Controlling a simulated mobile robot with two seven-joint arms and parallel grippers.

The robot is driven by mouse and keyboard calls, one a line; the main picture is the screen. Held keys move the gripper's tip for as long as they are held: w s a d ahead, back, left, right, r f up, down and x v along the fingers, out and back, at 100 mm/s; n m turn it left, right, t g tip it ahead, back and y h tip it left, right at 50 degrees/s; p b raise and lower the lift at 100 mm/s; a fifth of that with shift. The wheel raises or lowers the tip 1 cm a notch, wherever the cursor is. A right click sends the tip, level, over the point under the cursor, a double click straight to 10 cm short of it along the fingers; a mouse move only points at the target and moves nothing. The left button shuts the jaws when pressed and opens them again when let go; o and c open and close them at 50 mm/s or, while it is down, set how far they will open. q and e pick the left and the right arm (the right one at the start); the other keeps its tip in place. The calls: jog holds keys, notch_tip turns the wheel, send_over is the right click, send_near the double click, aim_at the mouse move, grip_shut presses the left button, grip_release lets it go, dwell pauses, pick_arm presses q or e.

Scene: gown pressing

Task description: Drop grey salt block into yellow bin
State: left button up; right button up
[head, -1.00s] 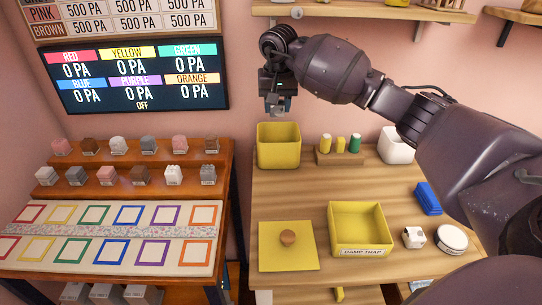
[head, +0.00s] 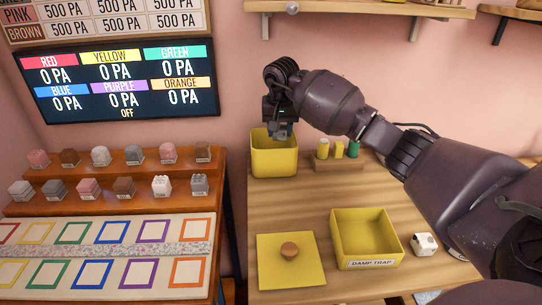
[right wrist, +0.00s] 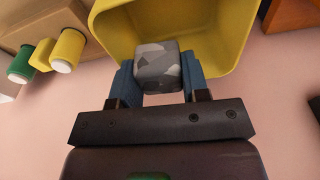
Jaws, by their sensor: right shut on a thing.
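The yellow bin (head: 275,161) stands at the back left of the wooden table, open at the top. My right gripper (head: 282,135) is at its mouth, pointing down, with the fingertips overlapping the bin's opening in the head view. In the right wrist view, its blue fingers (right wrist: 157,82) are shut on a mottled grey salt block (right wrist: 157,68), one finger on each side. The bin's yellow wall (right wrist: 228,30) surrounds the far side of the block there. How deep the block sits is hard to tell. My left gripper is not in view.
A rack with green and yellow cylinders (head: 338,151) stands just right of the bin. A yellow damp trap tray (head: 364,262) and a yellow lid with a knob (head: 291,275) lie nearer. Several blocks stand on the stepped shelf (head: 227,193) at left.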

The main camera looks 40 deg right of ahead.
jog(key=shift+f, duration=0.3)
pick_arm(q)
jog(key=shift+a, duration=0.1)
